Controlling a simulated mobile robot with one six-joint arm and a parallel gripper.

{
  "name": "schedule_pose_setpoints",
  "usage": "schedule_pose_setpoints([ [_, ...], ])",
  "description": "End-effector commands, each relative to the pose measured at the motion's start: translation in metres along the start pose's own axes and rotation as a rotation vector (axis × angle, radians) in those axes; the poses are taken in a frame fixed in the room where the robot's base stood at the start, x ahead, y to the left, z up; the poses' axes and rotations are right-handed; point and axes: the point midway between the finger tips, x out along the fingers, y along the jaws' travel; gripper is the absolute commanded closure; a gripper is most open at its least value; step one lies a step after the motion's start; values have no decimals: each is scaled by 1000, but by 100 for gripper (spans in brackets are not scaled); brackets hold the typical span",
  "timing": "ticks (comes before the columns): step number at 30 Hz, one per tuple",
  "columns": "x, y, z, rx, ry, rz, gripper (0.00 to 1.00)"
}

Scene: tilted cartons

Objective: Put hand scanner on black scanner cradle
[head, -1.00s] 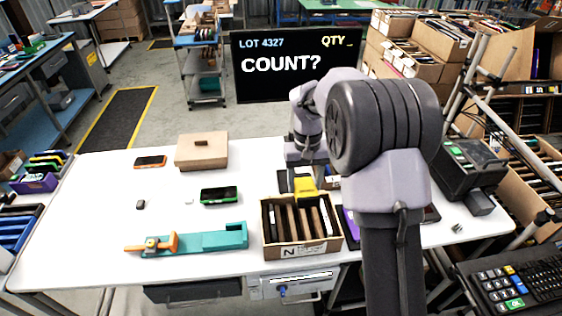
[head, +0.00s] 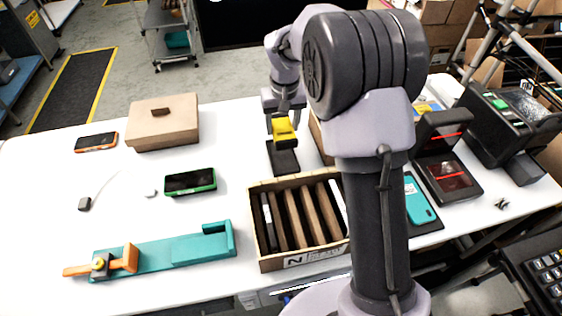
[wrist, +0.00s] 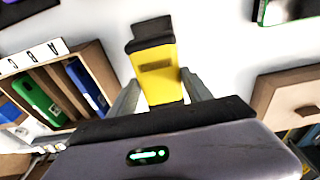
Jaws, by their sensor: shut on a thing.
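The yellow hand scanner (head: 284,130) is held between the fingers of my gripper (head: 285,108). In the wrist view the scanner (wrist: 158,75) sits between the two fingers (wrist: 160,92), with a black part at its far end. The black scanner cradle (head: 284,163) stands on the white table, just below and in front of the scanner in the head view. The scanner overlaps the cradle's back end in that view; I cannot tell whether they touch.
An open divided carton (head: 262,258) is in front of the cradle. A closed brown box (head: 163,125), a green-edged phone (head: 190,181) and a teal fixture (head: 180,250) are to the left. A black scanning stand (head: 447,175) is at right. Free table (head: 225,135) lies left of the cradle.

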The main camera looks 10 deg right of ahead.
Motion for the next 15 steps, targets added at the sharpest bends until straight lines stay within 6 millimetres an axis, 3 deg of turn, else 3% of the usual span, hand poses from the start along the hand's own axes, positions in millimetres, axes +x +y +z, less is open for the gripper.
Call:
schedule_pose_setpoints([
  [12, 89, 0, 11, 0, -2, 0, 74],
  [15, 98, 0, 12, 0, 0, -1, 74],
])
